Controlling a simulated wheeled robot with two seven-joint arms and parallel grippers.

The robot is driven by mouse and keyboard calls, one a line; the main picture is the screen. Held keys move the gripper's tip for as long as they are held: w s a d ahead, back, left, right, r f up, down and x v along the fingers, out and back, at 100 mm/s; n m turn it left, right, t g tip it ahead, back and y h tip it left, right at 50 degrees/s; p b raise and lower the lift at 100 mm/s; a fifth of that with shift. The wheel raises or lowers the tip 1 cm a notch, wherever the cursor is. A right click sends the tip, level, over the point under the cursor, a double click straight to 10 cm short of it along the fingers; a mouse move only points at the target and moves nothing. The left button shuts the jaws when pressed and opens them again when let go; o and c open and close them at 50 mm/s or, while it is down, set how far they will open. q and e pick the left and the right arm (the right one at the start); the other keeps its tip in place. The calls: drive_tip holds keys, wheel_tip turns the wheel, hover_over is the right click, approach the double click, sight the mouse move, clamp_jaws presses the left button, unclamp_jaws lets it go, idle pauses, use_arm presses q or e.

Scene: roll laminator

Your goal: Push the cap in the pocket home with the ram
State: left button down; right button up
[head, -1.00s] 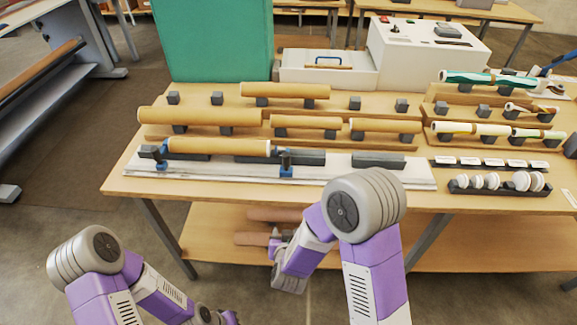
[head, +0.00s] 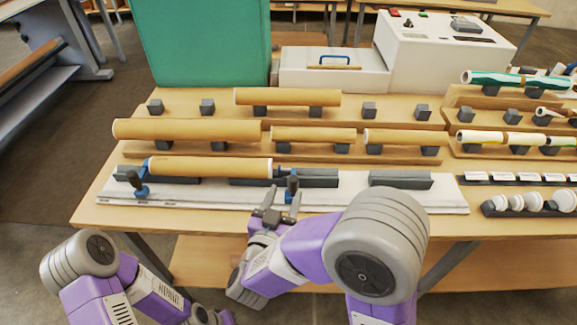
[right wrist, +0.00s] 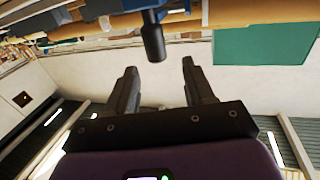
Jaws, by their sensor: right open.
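A cardboard tube (head: 208,167) lies in the dark cradle blocks of the long pale fixture (head: 340,195) at the table's front. At its right end stands the ram, blue with a dark upright handle (head: 291,186); a similar blue clamp (head: 138,185) is at the left end. The cap and its pocket cannot be made out. My right gripper (head: 283,197) is open and empty at the front edge, by the ram handle. In the right wrist view the dark handle (right wrist: 153,42) is just beyond the gap between my open fingers (right wrist: 160,85). My left gripper is out of sight below the frame.
More tubes (head: 187,130) rest on racks behind the fixture. White caps (head: 533,202) sit in a dark rack at right. A white machine (head: 440,50) and a green box (head: 205,40) stand behind. The tabletop's front edge is close to my right forearm.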

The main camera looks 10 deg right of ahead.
sight(292, 183)
drive_tip(key=shift+b+x, duration=0.5)
drive_tip(key=shift+x, duration=2.7)
drive_tip(key=shift+s+d+r, duration=0.1)
drive_tip(key=shift+d, duration=0.05)
drive_tip(key=shift+c, duration=0.5)
clamp_jaws()
drive_tip(key=shift+d, duration=0.1)
